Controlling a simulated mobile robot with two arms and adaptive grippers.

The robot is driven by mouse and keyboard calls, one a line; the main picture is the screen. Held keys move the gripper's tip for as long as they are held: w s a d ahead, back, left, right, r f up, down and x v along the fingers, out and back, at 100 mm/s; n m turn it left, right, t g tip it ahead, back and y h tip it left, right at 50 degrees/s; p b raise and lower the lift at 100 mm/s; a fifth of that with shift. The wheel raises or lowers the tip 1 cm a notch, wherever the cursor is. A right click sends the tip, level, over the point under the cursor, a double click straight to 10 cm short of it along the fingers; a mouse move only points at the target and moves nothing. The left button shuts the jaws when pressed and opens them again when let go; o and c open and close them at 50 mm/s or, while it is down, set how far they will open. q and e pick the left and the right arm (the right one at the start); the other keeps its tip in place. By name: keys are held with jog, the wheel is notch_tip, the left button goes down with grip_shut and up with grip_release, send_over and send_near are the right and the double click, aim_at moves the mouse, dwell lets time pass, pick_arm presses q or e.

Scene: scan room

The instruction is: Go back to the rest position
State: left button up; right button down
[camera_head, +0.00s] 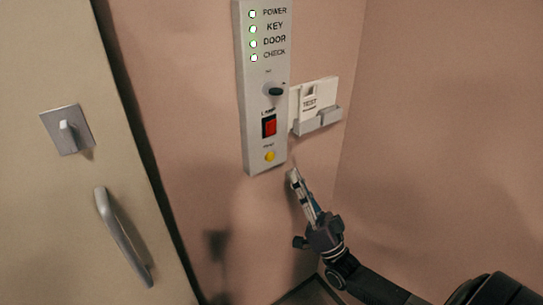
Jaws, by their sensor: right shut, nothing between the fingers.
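My right gripper (293,176) is in front of the pink wall, just below and right of the control panel's lower end. It is shut and empty, with its fingers pointing up. Its arm comes in from the lower right. The grey control panel (249,110) has lit lamps beside the labels POWER, KEY, DOOR and CHECK. Below them are a dark knob (275,91), a red switch (269,126) and a yellow button (270,156). I cannot tell whether the fingertips touch the wall. My left gripper is not in view.
A beige door (70,200) with a metal handle (122,235) and a latch plate (67,129) stands at the left. A white wall holder (318,105) marked TEST is right of the panel. The wall corner is right of it. Bare wall lies at the right.

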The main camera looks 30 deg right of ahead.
dwell(0.7)
notch_tip(320, 180, down, 21)
jog(key=w+n+g+h, duration=0.1)
jog(key=w+g+h, duration=0.2)
jog(key=g, duration=0.3)
jog(key=s+a+f+n+g+h, duration=0.1)
jog(key=s+f+g, duration=0.3)
jog(key=f, duration=0.8)
jog(key=s+a+f+n+g, duration=0.1)
jog(key=s+f+g, duration=0.25)
jog(key=f, duration=0.85)
jog(key=s+a+f+n+g, duration=0.25)
jog(key=s+f+g, duration=0.25)
jog(key=s+f, duration=0.85)
jog(key=s+a+f+g, duration=0.2)
jog(key=s+f, duration=0.1)
jog(key=s, duration=0.4)
jog(key=s+a+f+n+g, duration=0.1)
jog(key=s+f+g, duration=0.2)
jog(key=s, duration=0.5)
jog(key=s+a+f+n+g, duration=0.1)
jog(key=s+a+f+g, duration=0.1)
jog(key=s, duration=0.6)
jog(key=shift+a+f+h, duration=0.3)
jog(key=shift+f+h, duration=0.1)
jog(key=shift+f, duration=0.05)
